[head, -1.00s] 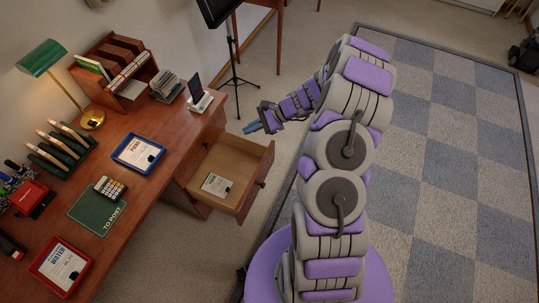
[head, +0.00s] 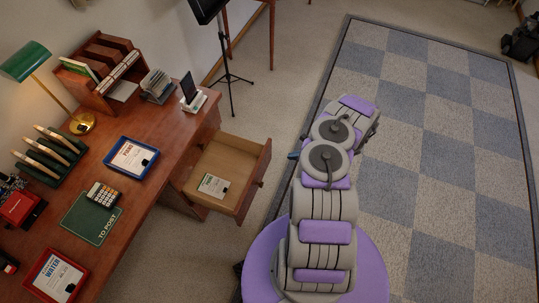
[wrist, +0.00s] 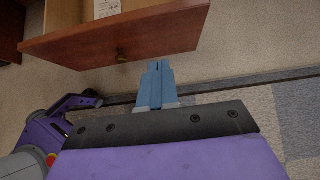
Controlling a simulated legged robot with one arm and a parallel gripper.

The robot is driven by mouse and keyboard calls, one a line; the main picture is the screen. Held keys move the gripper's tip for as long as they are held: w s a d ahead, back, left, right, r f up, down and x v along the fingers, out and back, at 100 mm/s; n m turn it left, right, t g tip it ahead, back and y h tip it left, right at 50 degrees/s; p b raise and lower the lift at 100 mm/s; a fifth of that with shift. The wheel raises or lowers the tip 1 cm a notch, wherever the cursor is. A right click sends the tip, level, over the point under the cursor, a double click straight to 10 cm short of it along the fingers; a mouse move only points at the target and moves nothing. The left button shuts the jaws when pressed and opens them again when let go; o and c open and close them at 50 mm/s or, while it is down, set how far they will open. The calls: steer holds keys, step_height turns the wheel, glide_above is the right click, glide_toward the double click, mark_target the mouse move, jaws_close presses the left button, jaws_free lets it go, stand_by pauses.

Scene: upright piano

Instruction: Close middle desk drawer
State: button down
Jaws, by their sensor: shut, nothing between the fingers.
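A wooden desk drawer (head: 236,147) stands pulled out from the right side of the brown desk (head: 143,187). A paper card (head: 213,186) lies inside it. In the head view only a blue tip of my gripper (head: 293,155) shows, right of the drawer; my arm hides the rest.
The desktop holds a green lamp (head: 25,61), a blue tray (head: 132,156), a red tray (head: 57,276) and a calculator (head: 103,194). A black stand (head: 231,78) is behind the drawer. The checkered rug (head: 435,160) is clear on the right.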

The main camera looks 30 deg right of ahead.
mark_target(265, 156)
steer(key=b+x, duration=0.1)
steer(key=x, duration=0.2)
steer(key=b+x, duration=0.1)
steer(key=x, duration=0.3)
steer(key=w+r+b+x, duration=0.1)
steer(key=x, duration=0.3)
steer(key=shift+a, duration=0.3)
steer(key=shift+w+a+r+b, duration=0.1)
steer(key=shift+w+a+b, duration=0.2)
steer(key=shift+w+a, duration=0.25)
steer(key=shift+d, duration=0.1)
